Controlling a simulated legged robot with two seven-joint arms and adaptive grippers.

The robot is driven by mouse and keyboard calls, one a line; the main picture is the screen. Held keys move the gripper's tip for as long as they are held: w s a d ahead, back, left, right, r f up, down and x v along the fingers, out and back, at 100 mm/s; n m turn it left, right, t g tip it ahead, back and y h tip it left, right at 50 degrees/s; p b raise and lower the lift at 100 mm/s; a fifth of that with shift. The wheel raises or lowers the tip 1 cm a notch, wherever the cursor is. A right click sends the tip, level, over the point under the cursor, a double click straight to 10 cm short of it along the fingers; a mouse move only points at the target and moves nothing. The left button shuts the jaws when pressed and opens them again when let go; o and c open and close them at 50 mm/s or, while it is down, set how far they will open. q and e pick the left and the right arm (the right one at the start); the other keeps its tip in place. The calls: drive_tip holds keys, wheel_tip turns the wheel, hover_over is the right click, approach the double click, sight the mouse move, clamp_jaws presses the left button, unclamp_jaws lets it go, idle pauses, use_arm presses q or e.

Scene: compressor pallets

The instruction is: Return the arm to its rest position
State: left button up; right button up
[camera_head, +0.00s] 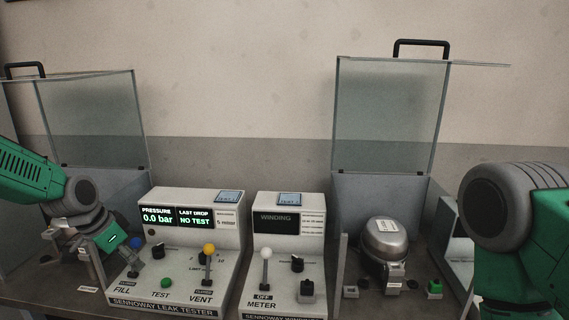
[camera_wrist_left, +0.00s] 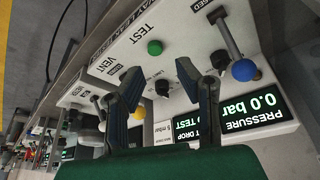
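My left arm comes in from the left in the head view. Its gripper (camera_head: 133,258) is over the left side of the leak tester (camera_head: 178,204), near the blue-knobbed FILL lever (camera_head: 135,243). In the left wrist view the gripper (camera_wrist_left: 157,72) shows two fingers spread apart with nothing between them. The green TEST button (camera_wrist_left: 154,47) lies beyond the fingertips, and the blue knob (camera_wrist_left: 245,70) is to the right of them, apart from the fingers. My right arm (camera_head: 520,225) shows at the right edge of the head view; its gripper is out of frame.
The tester reads 0.0 bar and NO TEST; its yellow VENT knob (camera_head: 209,249) stands up. The winding meter (camera_head: 276,212) is beside it. A metal compressor (camera_head: 385,238) sits in the right enclosure, whose clear lid (camera_head: 385,115) is raised. Another clear lid (camera_head: 95,120) is behind my left arm.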

use_arm(q)
drive_tip(key=s+d+f+n+g+b, duration=0.15)
drive_tip(key=s+d+f, duration=0.25)
drive_tip(key=s+f, duration=0.6)
drive_tip(key=s+d+f+n+g+b, duration=0.15)
drive_tip(key=s+d+f, duration=0.25)
drive_tip(key=s+f, duration=0.6)
drive_tip(key=s+f+n+y+b, duration=0.1)
drive_tip(key=s+f, duration=0.2)
drive_tip(key=s, duration=0.6)
drive_tip(key=s+f+n+y+b, duration=0.1)
drive_tip(key=s+f, duration=0.3)
drive_tip(key=s, duration=0.6)
drive_tip(key=shift+a+f+n+y, duration=0.3)
drive_tip(key=shift+a+n, duration=0.1)
drive_tip(key=shift+n, duration=0.2)
use_arm(e)
drive_tip(key=f, duration=0.5)
drive_tip(key=shift+w+d+f, duration=0.1)
drive_tip(key=shift+w+f, duration=0.05)
drive_tip(key=shift+w, duration=0.05)
